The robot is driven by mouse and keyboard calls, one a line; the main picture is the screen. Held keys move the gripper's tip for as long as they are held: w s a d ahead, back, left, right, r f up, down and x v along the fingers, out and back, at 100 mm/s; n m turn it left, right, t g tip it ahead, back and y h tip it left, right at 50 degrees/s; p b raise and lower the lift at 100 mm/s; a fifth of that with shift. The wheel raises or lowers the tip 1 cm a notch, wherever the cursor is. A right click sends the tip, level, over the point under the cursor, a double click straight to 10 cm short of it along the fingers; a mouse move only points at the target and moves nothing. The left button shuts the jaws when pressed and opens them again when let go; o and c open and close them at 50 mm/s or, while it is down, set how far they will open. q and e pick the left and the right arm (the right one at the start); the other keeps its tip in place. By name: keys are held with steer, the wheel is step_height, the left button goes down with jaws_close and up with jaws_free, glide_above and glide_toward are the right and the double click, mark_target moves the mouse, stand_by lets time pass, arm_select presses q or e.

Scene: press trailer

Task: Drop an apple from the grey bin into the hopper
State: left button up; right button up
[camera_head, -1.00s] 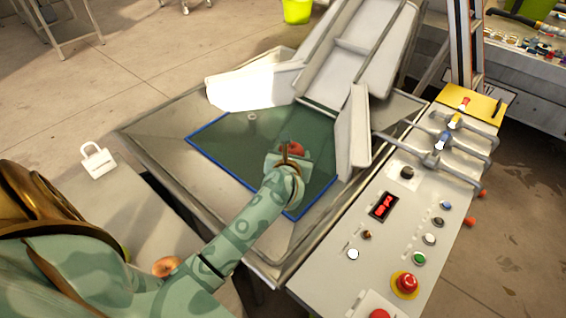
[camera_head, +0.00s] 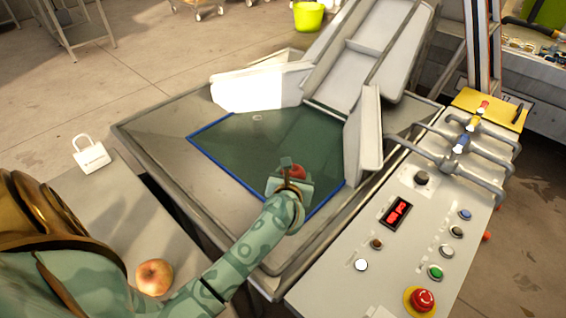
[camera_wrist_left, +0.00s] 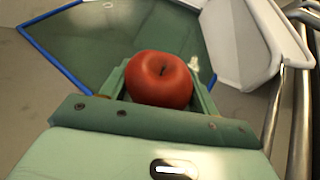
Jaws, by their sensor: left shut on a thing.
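My left gripper (camera_head: 291,175) is shut on a red apple (camera_head: 298,172) and holds it over the hopper. In the left wrist view the apple (camera_wrist_left: 160,79) sits between the two green fingers (camera_wrist_left: 158,86). The hopper (camera_head: 150,128) is a wide metal tray with a dark green, blue-edged opening (camera_head: 270,140) in its middle. The apple is over the near right part of that opening; its exact height cannot be told. The grey bin cannot be made out. My right gripper is not in view.
White chute walls (camera_head: 262,87) stand behind the opening. A control panel (camera_head: 400,235) with buttons and levers borders the right side.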

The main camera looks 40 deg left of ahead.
arm_select(q)
steer(key=o, duration=1.2)
steer(key=shift+c, duration=0.2)
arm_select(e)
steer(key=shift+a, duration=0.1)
arm_select(q)
steer(key=shift+s+d+r, duration=0.15)
steer(key=shift+s, duration=0.2)
steer(key=p+v, duration=0.4)
steer(key=v, duration=1.1)
steer(key=shift+s+r+p, duration=0.15)
steer(key=shift+s+p, duration=0.05)
steer(key=shift+p, duration=0.15)
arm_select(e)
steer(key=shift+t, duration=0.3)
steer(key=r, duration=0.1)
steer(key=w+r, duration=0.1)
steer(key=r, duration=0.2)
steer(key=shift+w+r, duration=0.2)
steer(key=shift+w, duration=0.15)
arm_select(q)
steer(key=shift+d, duration=0.1)
